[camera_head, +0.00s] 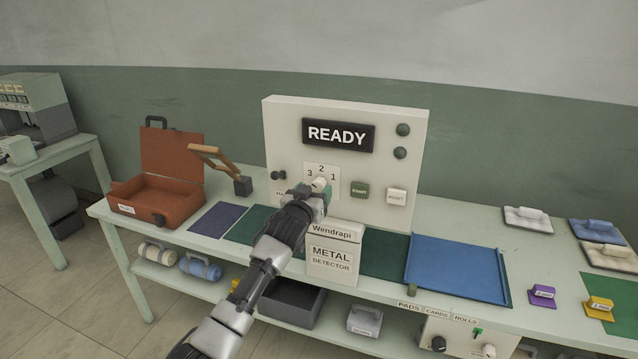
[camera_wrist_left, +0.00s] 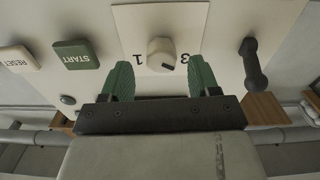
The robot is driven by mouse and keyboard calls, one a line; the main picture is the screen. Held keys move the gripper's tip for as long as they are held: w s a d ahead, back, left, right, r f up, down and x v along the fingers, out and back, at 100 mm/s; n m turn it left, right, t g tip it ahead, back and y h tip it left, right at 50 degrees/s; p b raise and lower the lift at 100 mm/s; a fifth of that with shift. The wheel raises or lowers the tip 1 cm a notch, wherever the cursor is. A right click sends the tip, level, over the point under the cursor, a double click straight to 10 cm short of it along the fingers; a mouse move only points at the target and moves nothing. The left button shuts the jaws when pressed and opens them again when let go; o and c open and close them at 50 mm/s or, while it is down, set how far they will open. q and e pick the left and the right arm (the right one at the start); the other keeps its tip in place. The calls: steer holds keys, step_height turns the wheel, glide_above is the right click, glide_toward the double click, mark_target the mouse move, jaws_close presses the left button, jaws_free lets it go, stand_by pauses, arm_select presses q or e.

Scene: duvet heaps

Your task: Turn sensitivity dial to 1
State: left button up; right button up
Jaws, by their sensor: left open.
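The sensitivity dial is a pale knob (camera_head: 319,184) low on the white detector panel (camera_head: 284,128), under the READY display (camera_head: 338,134). The numbers 3, 2 and 1 run left to right above it. The left wrist view shows the panel upside down, with the dial (camera_wrist_left: 161,56) between 1 on the left and 3 on the right. A dark mark shows at the knob's lower right there; I cannot tell its exact setting. My left gripper (camera_head: 319,192) is open, its green fingers on either side of the dial in the wrist view (camera_wrist_left: 161,75); contact is unclear. My right gripper is out of view.
The green START button (camera_head: 359,190) and white RESET button (camera_head: 396,197) are right of the dial. A black handle (camera_wrist_left: 255,65) is on its other side. An open orange case (camera_head: 160,197) and a blue tray (camera_head: 458,269) stand on the table.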

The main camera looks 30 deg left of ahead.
mark_target(317, 187)
arm_select(q)
steer(key=shift+x, duration=1.55)
steer(key=shift+a, duration=0.1)
steer(key=c, duration=0.9)
